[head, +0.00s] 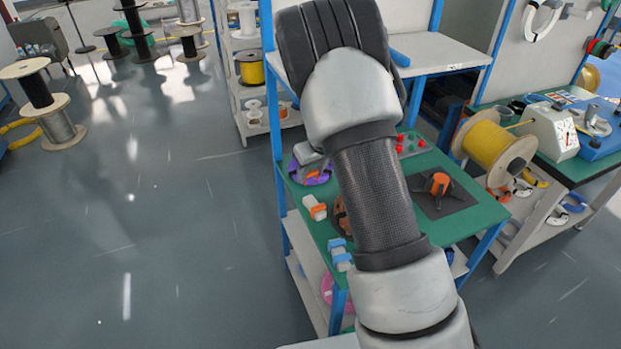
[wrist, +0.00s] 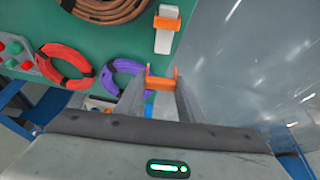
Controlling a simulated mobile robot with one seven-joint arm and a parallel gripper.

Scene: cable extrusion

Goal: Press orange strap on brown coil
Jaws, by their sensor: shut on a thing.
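My gripper (wrist: 158,98) is shut on an orange strap (wrist: 161,83), held crosswise between the fingertips in the wrist view. The brown coil (wrist: 108,14) lies on the green table top at the top edge of that view, cut off by the frame and apart from my gripper. In the head view my arm hides most of the brown coil (head: 341,214); only a sliver shows. There my gripper (head: 312,166) and the orange strap (head: 314,175) are over the table's far left part, in front of the purple coil.
A white block with an orange strap (wrist: 167,30) stands near the table edge. A purple coil (wrist: 121,70) and a red coil (wrist: 65,66) lie beside my gripper. A blue-topped block (head: 339,254) and a dark fixture with orange hub (head: 439,185) are also on the table.

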